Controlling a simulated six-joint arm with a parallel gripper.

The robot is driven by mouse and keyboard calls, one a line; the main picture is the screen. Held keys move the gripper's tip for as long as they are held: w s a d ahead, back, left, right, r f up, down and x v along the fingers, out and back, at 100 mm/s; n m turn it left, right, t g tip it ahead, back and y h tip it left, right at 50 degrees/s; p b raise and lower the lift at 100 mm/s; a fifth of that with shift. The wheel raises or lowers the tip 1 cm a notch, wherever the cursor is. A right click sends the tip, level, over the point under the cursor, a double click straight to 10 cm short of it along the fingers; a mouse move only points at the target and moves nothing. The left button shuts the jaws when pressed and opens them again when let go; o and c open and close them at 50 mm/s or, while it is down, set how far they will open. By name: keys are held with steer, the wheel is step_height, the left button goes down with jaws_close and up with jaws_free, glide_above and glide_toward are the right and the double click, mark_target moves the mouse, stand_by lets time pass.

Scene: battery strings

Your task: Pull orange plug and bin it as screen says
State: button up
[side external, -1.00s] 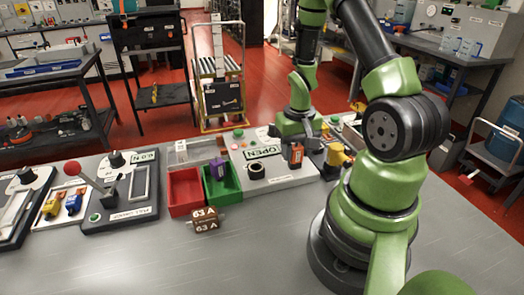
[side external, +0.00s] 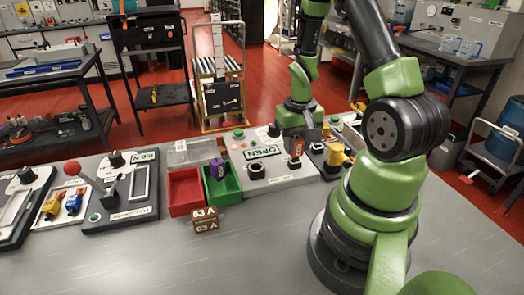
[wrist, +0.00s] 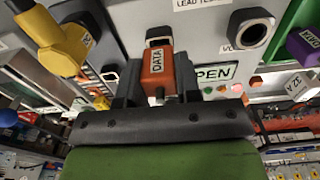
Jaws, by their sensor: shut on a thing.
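The orange plug (side external: 296,148), labelled DATA, is held between the fingers of my gripper (side external: 298,138). In the wrist view the orange plug (wrist: 157,66) sits between the dark fingers of my gripper (wrist: 157,84). It is upright, just above a dark socket (wrist: 158,37) on the grey panel; whether its lower end is fully clear of the socket I cannot tell. The screen (side external: 264,152) on the panel reads OPEN. A red bin (side external: 185,190) looks empty. A green bin (side external: 228,190) beside it has a purple plug (side external: 217,168) in it.
A brown 63 A block (side external: 205,219) stands in front of the bins. A second round socket (side external: 257,171) is left of the plug. A yellow plug (side external: 336,155) stands close on the right. A lever panel (side external: 117,190) is at left.

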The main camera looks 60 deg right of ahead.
mark_target(297, 139)
steer(key=shift+r, duration=0.65)
stand_by(0.3)
steer(key=shift+r, duration=2.45)
steer(key=shift+w+a, duration=0.15)
steer(key=shift+w, duration=0.3)
steer(key=w+a+n, duration=0.9)
steer(key=w+a, duration=0.7)
steer(key=a, duration=0.4)
steer(key=shift+w+f, duration=0.15)
steer(key=shift+f, duration=2.1)
steer(key=shift+w+f, duration=0.1)
steer(key=shift+f, duration=2.1)
steer(key=shift+f, duration=0.3)
